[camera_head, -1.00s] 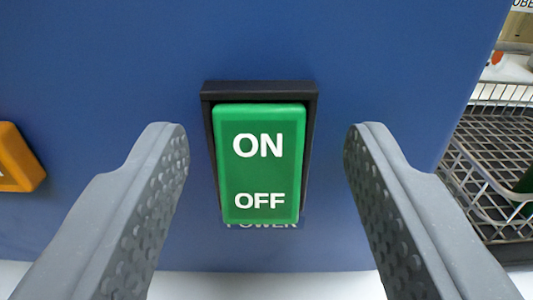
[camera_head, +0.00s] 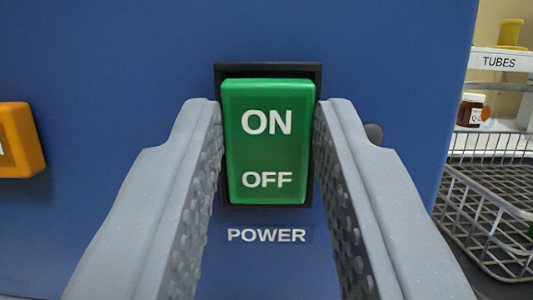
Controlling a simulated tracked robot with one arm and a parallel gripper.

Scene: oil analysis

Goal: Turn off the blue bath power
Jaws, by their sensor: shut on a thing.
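The green power switch (camera_head: 267,152) sits in a black frame on the blue bath's front panel (camera_head: 120,60). It carries the words ON above and OFF below, and a POWER label (camera_head: 267,236) shows under it. My gripper (camera_head: 267,115) has one grey finger at each side of the switch, with the tips close against its left and right edges. It is shut on the switch. The OFF half looks pushed out less than in a flat view can be judged, so I cannot tell the rocker's tilt.
An orange switch (camera_head: 18,140) is at the left on the same panel. At the right, past the panel's edge, are a wire basket (camera_head: 490,200), a small brown jar (camera_head: 470,110) and a shelf labelled TUBES (camera_head: 499,62).

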